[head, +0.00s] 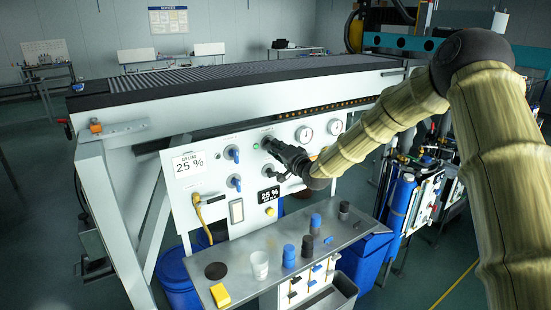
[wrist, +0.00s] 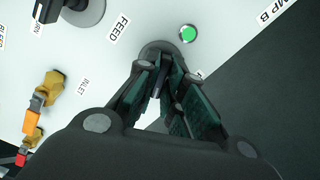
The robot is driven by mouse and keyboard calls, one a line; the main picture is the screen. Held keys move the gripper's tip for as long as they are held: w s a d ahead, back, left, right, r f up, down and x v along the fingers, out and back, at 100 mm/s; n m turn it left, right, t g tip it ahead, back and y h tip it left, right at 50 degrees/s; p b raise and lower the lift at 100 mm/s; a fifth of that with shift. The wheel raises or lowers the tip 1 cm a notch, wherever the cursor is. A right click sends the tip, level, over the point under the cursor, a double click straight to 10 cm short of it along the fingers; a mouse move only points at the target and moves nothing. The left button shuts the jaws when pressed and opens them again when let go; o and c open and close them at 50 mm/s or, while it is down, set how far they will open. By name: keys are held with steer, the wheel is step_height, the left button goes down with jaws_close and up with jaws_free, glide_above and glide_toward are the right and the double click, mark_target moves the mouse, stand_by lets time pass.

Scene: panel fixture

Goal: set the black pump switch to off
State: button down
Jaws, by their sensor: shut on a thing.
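My gripper (head: 270,144) is up against the white panel in the head view. In the wrist view my gripper (wrist: 160,84) has its two fingers closed on the handle of the black pump switch (wrist: 154,49), whose round dark base shows just beyond the fingertips. The fingers cover most of the handle, so its exact angle is hard to tell. A green lamp (wrist: 188,34) glows beside the switch.
Another black knob (wrist: 60,8) sits by the FEED label. Yellow valve fittings (wrist: 48,90) are at left in the wrist view. A grey shelf (head: 235,283) with cups and a yellow block (head: 220,295) juts out below.

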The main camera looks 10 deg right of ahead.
steer(key=shift+f+n+b, duration=0.2)
steer(key=shift+n+b, duration=5.75)
steer(key=shift+n, duration=0.55)
steer(key=c, duration=1.5)
jaws_free()
steer(key=shift+r, duration=0.15)
steer(key=shift+s+d, duration=0.1)
steer(key=shift+s, duration=0.05)
steer(key=v, duration=1.1)
steer(key=shift+s+d, duration=0.1)
steer(key=shift+s, duration=0.25)
